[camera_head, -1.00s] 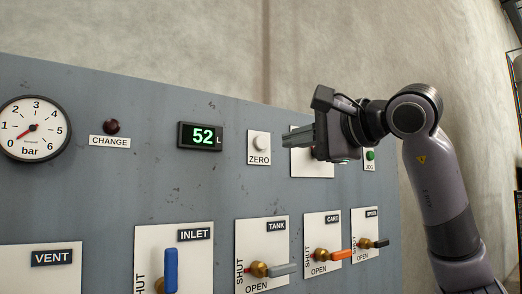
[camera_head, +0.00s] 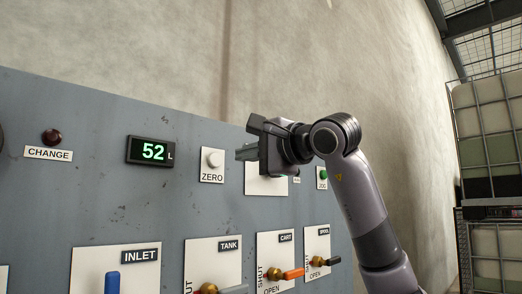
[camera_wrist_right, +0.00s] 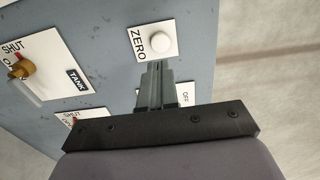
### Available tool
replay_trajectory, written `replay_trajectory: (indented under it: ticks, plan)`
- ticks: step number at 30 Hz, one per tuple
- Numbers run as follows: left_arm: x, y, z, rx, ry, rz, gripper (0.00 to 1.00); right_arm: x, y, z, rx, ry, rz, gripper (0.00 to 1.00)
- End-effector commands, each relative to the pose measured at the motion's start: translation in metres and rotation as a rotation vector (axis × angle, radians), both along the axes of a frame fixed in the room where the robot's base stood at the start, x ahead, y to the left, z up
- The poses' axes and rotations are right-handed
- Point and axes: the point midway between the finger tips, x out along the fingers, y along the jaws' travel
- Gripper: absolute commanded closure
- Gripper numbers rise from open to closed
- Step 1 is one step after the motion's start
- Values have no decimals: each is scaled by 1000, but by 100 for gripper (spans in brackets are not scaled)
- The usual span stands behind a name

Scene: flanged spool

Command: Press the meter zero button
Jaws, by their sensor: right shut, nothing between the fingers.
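The meter zero button is a round white button (camera_head: 213,159) on a white plate marked ZERO, on the grey panel (camera_head: 90,200). The meter display (camera_head: 151,151) to its left reads 52 L in green. My right gripper (camera_head: 240,153) is shut and empty, to the right of the button in the head view. In the right wrist view the fingertips (camera_wrist_right: 154,66) are just below the button (camera_wrist_right: 161,42). They look apart from it, though the exact gap to the panel is hard to tell. My left gripper is not in view.
Below are valve handles: blue INLET (camera_head: 113,281), grey TANK (camera_head: 232,289), orange CART (camera_head: 293,274) and a dark one (camera_head: 332,261). A green button (camera_head: 323,174) is right of my gripper. Caged white tanks (camera_head: 487,120) stand far right.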

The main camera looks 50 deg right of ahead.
Motion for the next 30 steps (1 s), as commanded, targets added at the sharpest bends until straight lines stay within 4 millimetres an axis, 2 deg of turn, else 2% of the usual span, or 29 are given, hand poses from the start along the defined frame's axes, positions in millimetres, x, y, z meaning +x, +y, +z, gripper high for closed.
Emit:
replay_trajectory:
  ticks: [1,6,12,26,30]
  plan:
    - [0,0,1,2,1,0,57,12,-1,0,2,5,2,100]
    - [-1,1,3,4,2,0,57,45,-4,0,1,3,1,100]
    - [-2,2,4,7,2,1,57,69,-7,0,-1,2,1,100]
    - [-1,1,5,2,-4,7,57,75,-8,0,-2,0,0,100]
    - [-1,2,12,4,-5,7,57,79,-9,2,-2,2,0,100]
